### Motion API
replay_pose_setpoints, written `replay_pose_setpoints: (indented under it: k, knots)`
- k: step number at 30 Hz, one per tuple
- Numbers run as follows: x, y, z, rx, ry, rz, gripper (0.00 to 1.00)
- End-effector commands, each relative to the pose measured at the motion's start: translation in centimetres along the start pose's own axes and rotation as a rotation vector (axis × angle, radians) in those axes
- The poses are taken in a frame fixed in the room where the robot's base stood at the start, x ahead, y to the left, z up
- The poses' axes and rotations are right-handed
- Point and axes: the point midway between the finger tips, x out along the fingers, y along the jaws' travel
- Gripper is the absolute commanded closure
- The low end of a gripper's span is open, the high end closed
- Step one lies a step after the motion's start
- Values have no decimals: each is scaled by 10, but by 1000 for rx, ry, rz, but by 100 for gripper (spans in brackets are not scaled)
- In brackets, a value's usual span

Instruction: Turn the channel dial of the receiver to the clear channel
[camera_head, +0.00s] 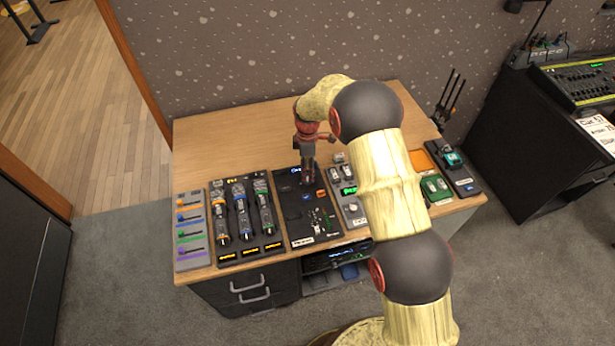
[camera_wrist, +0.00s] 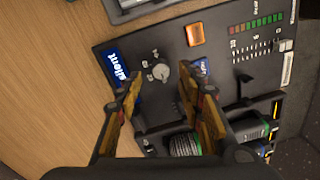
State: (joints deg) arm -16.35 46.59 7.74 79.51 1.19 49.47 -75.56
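A black panel (camera_head: 312,235) lies on the wooden desk; in the wrist view its dark face (camera_wrist: 215,75) fills the middle and right. A small round grey dial (camera_wrist: 160,72) with marks around it is on this panel. A blue display (camera_wrist: 122,67) reading "silent" is left of the dial, and an orange button (camera_wrist: 195,34) is above right. My gripper (camera_head: 308,181) points down over the far part of the panel. In the wrist view my gripper (camera_wrist: 161,76) is open, its fingers on either side of the dial. Contact with the dial cannot be told.
Beside the dial are a slider strip (camera_wrist: 262,46) and cylindrical items in slots (camera_wrist: 185,144). A panel with a green readout (camera_head: 349,191) stands close right. A panel of large handheld-shaped units (camera_head: 242,215) and coloured faders (camera_head: 190,230) stand left. The desk's back (camera_head: 225,135) is clear.

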Motion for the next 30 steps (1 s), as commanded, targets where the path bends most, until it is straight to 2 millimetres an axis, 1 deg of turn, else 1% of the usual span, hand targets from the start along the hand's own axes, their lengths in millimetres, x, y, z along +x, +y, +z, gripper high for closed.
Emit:
replay_pose_setpoints:
  k: [1, 6, 10, 17, 30]
  knots:
    - [10, -1, 0, 0, -1, -3, 62]
    - [26, 0, 0, 1, 0, -1, 62]
    - [31, 0, 0, 1, 0, -1, 62]
    - [31, 0, 0, 1, 0, 0, 62]
    - [31, 0, 0, 1, 0, 0, 86]
